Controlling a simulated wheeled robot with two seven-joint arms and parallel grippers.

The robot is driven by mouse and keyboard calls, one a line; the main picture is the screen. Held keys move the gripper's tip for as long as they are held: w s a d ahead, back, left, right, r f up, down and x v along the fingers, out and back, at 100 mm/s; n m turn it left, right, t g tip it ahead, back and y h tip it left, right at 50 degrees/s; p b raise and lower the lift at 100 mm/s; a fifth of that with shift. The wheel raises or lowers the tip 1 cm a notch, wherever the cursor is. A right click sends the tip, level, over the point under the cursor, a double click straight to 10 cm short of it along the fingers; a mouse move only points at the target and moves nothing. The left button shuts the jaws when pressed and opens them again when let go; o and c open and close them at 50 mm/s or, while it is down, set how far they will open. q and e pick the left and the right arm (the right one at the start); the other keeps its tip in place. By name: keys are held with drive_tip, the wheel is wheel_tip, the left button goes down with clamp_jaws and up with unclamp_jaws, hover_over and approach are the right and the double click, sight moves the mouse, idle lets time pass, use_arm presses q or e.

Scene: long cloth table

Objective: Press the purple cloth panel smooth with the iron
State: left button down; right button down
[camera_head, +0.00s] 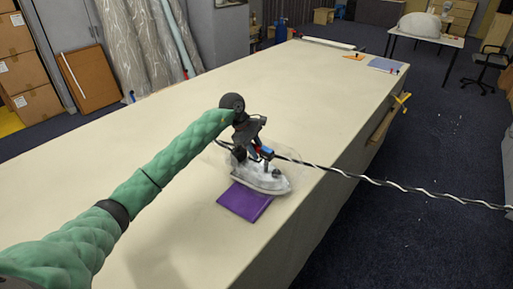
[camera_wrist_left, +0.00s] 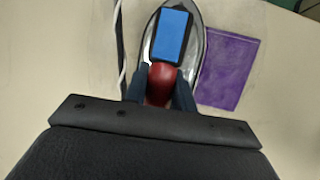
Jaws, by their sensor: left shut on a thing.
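The purple cloth panel (camera_head: 245,202) lies on the long cream table, near its right edge. The iron (camera_head: 262,177) is pale metal with a dark and blue top and a red handle. In the head view it overlaps the panel's far edge. In the left wrist view the iron (camera_wrist_left: 173,38) is beside the purple panel (camera_wrist_left: 228,69), along the panel's left edge. My left gripper (camera_wrist_left: 161,88) is shut on the iron's red handle. Whether the soleplate touches the cloth I cannot tell. My right gripper is in neither view.
A black-and-white cord (camera_head: 370,179) runs from the iron over the table's right edge. The table (camera_head: 130,165) is mostly bare around the panel. A blue sheet (camera_head: 385,65) and an orange piece (camera_head: 353,57) lie at the far end. Fabric rolls (camera_head: 150,45) stand behind the left side.

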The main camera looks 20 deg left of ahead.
use_arm(q)
drive_tip(key=shift+r, duration=0.15)
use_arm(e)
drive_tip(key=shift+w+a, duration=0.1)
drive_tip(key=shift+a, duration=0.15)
use_arm(q)
drive_tip(key=shift+f+b, duration=0.75)
drive_tip(key=shift+b, duration=0.15)
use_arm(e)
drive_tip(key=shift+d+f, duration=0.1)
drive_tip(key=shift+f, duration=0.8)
use_arm(q)
drive_tip(key=shift+s+f, duration=0.15)
drive_tip(key=shift+f, duration=0.15)
idle(1.3)
drive_tip(key=shift+r, duration=0.15)
drive_tip(key=shift+w+r, duration=0.2)
drive_tip(key=shift+r, duration=3.4)
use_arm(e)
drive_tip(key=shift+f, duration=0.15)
